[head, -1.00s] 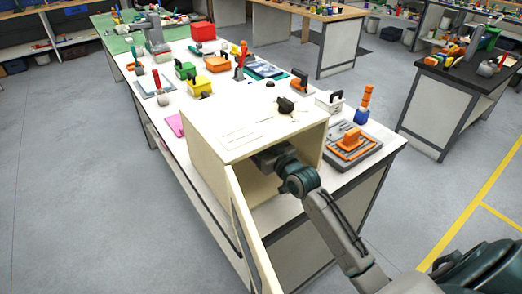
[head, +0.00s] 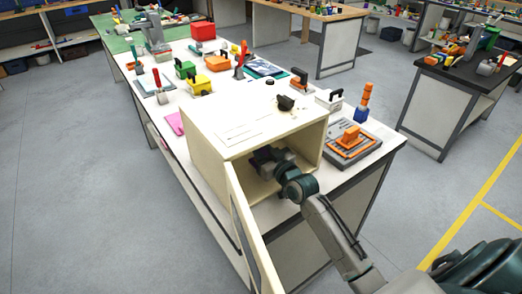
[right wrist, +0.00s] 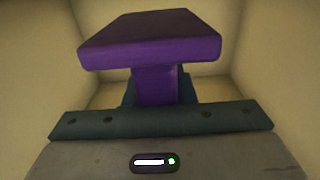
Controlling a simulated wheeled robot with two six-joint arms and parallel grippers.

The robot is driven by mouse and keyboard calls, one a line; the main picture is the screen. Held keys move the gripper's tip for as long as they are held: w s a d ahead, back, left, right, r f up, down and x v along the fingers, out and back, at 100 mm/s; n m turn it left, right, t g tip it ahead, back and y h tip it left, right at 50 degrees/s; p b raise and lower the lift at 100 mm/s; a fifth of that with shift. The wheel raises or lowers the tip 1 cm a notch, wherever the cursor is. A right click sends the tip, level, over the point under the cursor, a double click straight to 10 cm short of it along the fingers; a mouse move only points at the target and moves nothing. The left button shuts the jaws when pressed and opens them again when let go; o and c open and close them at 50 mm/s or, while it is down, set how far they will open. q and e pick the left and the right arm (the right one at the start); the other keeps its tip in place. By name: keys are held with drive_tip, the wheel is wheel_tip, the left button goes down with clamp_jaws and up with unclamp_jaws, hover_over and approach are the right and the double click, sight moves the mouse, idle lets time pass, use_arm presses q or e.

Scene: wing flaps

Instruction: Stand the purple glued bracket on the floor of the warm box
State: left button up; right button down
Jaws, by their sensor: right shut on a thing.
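The warm box (head: 215,135) is a cream box at the near end of the white workbench, its front open and its door (head: 245,235) swung out toward me. My right gripper (head: 262,157) reaches through the opening into the box. In the right wrist view my right gripper (right wrist: 155,98) is shut on the stem of the purple bracket (right wrist: 150,38), whose broad flat plate faces the camera. Pale box walls surround it. The bracket's far end and any contact with the box floor are hidden. My left gripper is out of view.
The open door stands left of my right arm. A grey tray with an orange piece (head: 350,142) and an orange-and-blue tool (head: 364,103) sit right of the box. Several tools and boxes crowd the bench behind.

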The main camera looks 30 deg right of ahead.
drive_tip(key=c, duration=1.2)
unclamp_jaws()
drive_tip(key=shift+s+f, duration=0.1)
drive_tip(key=shift+f, duration=0.85)
drive_tip(key=shift+r+p, duration=0.55)
drive_tip(key=shift+p, duration=0.1)
drive_tip(key=shift+s+d+f, duration=0.1)
drive_tip(key=shift+s+f, duration=0.05)
drive_tip(key=shift+s, duration=0.1)
drive_tip(key=s+d+r+p, duration=0.1)
drive_tip(key=s, duration=1)
drive_tip(key=shift+d, duration=0.25)
